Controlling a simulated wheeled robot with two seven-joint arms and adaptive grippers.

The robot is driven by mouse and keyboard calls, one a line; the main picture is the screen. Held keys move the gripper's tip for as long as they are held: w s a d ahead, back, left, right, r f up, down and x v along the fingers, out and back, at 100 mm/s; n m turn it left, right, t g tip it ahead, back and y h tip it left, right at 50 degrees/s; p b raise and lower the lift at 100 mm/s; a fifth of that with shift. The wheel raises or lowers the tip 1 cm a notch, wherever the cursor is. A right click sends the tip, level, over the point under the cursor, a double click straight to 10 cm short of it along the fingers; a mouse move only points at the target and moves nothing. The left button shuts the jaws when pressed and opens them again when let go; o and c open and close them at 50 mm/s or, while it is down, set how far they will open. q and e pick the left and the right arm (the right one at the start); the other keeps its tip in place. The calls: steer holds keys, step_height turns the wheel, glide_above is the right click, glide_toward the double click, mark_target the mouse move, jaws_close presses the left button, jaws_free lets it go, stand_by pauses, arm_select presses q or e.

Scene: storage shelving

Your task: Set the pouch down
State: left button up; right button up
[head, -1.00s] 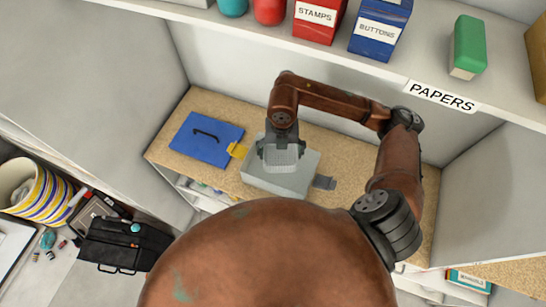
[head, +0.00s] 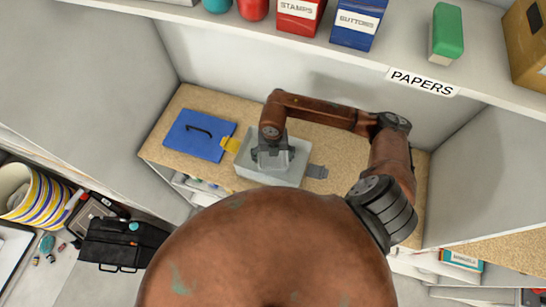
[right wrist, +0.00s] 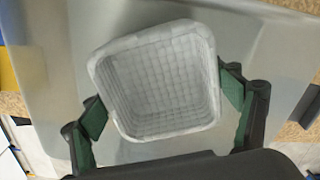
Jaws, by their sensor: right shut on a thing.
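The pouch (right wrist: 160,75) is a pale, square, open-topped piece with a grid pattern. My right gripper (right wrist: 162,103) is shut on it, with a green-padded finger at each side. In the head view my right gripper (head: 272,156) is over the open grey tub (head: 268,177) and reaches down within its outline. The pouch is mostly hidden there by the fingers. The tub's pale wall (right wrist: 265,50) surrounds the pouch in the right wrist view. I cannot tell whether the pouch touches the tub's floor. My left gripper is not in view.
A blue lid (head: 190,142) with a black handle lies left of the tub on the cork-coloured shelf. A yellow tab (head: 230,144) and a grey tab (head: 317,171) flank the tub. The upper shelf (head: 330,62) overhangs behind. Free shelf lies to the right.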

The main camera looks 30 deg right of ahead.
mark_target(273, 161)
steer(key=shift+f, duration=0.15)
steer(key=o, duration=0.6)
steer(key=shift+s, duration=0.1)
steer(key=shift+c, duration=0.2)
steer(key=o, duration=0.3)
steer(key=shift+o, duration=0.3)
steer(key=shift+r, duration=0.35)
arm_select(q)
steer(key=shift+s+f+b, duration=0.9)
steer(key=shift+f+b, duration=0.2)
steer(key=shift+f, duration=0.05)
arm_select(e)
step_height(273, 161, up, 12)
steer(key=shift+f, duration=0.15)
